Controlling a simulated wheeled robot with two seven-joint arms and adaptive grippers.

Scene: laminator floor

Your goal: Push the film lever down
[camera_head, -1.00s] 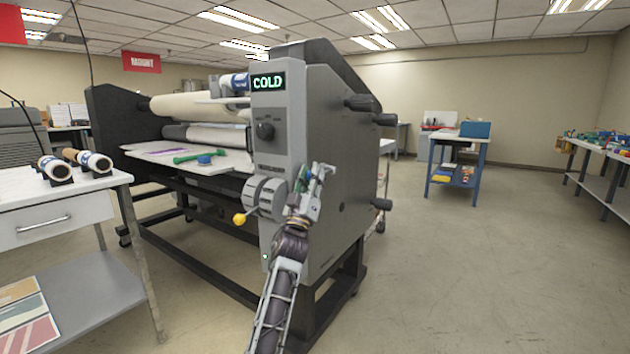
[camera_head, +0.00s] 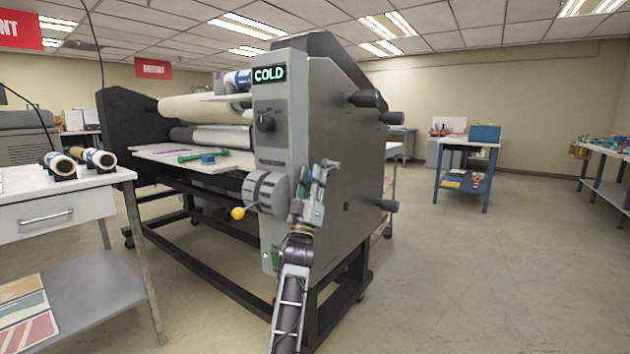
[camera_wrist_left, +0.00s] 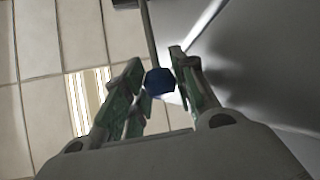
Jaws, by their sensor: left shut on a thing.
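A lever with a dark blue knob (camera_wrist_left: 159,81) on a thin rod shows in the left wrist view. The knob sits between the green-padded fingers of my left gripper (camera_wrist_left: 154,70), which is shut on it. In the head view my left gripper (camera_head: 323,172) is at the front right edge of the laminator (camera_head: 345,150), beside the round grey dial housing (camera_head: 265,190). The blue knob is hidden there by the gripper. A second lever with a yellow knob (camera_head: 238,213) sticks out left of the housing. My right gripper is not in view.
The laminator's panel has a lit COLD display (camera_head: 269,75) and a black rotary knob (camera_head: 265,124). A white bench (camera_head: 75,190) with film rolls stands at left. A blue table (camera_head: 468,143) stands behind.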

